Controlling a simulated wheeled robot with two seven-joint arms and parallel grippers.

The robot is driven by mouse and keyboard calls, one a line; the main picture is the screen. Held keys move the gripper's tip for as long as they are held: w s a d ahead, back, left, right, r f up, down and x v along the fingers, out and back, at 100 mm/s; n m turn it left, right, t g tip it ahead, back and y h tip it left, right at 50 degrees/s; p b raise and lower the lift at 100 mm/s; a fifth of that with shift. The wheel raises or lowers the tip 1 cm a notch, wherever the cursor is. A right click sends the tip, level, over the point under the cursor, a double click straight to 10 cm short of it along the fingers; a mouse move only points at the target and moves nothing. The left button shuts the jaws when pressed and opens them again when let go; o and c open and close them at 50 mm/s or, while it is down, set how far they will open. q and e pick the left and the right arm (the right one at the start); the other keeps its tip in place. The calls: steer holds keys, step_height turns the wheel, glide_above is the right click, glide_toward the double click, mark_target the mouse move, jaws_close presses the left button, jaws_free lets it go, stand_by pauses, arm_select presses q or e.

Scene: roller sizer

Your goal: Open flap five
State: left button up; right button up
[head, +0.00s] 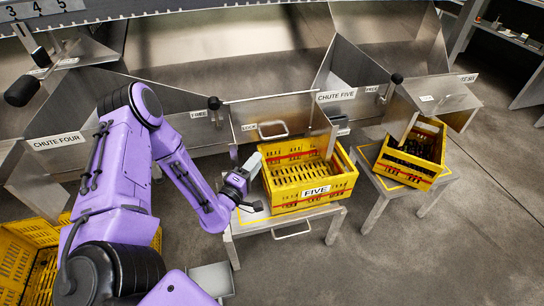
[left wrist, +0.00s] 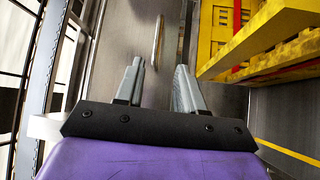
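Flap five appears to be the upright metal panel (head: 292,112) under the "CHUTE FIVE" sign (head: 336,97), behind the yellow crate marked FIVE (head: 316,191). The flap stands upright and carries a bar handle (head: 272,131) on its front. My left gripper (head: 248,182) is at the crate's left side, below and in front of the handle. In the left wrist view its fingers (left wrist: 158,75) are apart with nothing between them. A slim metal bar, probably the handle (left wrist: 157,40), lies beyond the fingertips, apart from them. My right gripper is not in view.
Crate FIVE stands on a metal stand (head: 285,222) and shows close on the right in the left wrist view (left wrist: 255,42). A black-knobbed lever (head: 214,103) rises left of the flap, another (head: 396,78) to its right. A second yellow crate (head: 412,152) stands farther right.

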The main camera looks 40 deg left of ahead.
arm_select(q)
glide_toward(275, 123)
steer(key=w, duration=0.1)
steer(key=w+d+f, duration=0.1)
steer(key=w, duration=0.1)
steer(key=w+f, duration=0.1)
steer(key=w, duration=0.1)
steer(key=shift+d, duration=0.15)
jaws_close()
